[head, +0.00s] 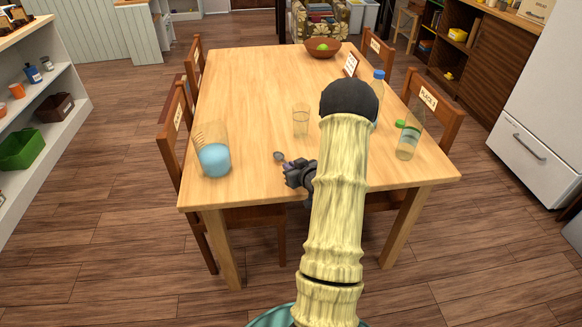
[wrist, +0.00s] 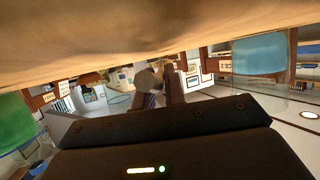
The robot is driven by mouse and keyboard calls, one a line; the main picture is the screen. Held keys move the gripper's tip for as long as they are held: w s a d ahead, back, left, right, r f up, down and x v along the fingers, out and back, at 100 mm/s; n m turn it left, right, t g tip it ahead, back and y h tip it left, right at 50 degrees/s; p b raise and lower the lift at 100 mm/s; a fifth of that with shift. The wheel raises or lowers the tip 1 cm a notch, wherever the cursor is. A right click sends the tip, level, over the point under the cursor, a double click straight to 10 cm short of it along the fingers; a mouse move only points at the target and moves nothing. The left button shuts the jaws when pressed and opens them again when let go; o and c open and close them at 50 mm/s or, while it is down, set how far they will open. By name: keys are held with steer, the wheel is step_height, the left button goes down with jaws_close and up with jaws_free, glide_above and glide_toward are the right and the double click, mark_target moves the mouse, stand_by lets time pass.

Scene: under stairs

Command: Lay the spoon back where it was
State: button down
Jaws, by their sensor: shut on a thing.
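My gripper (head: 290,169) is low over the near middle of the wooden table (head: 245,100), left of my forearm. It is shut on the spoon (head: 279,156), whose small grey bowl sticks out beyond the fingers, pointing away to the left. In the wrist view the picture is upside down, with the tabletop (wrist: 120,30) across the top. There the spoon's round bowl (wrist: 146,80) shows at the fingertips (wrist: 165,92). The handle is mostly hidden by the fingers. I cannot tell whether the spoon touches the table.
A jug with blue contents (head: 213,160) stands left of my gripper. A clear glass (head: 301,121) stands just beyond it. A tilted-looking container (head: 407,140) and a blue-capped bottle (head: 378,82) are on the right. A wooden bowl (head: 322,48) is at the far end. Chairs flank the table.

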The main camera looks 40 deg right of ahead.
steer(key=shift+f+b, duration=0.5)
steer(key=shift+f, duration=0.1)
stand_by(0.3)
steer(key=c, duration=1.4)
jaws_free()
steer(key=v, duration=1.7)
steer(key=shift+s+a+p, duration=0.15)
steer(key=shift+s+p, duration=0.1)
steer(key=shift+p, duration=0.15)
steer(key=shift+w, duration=0.1)
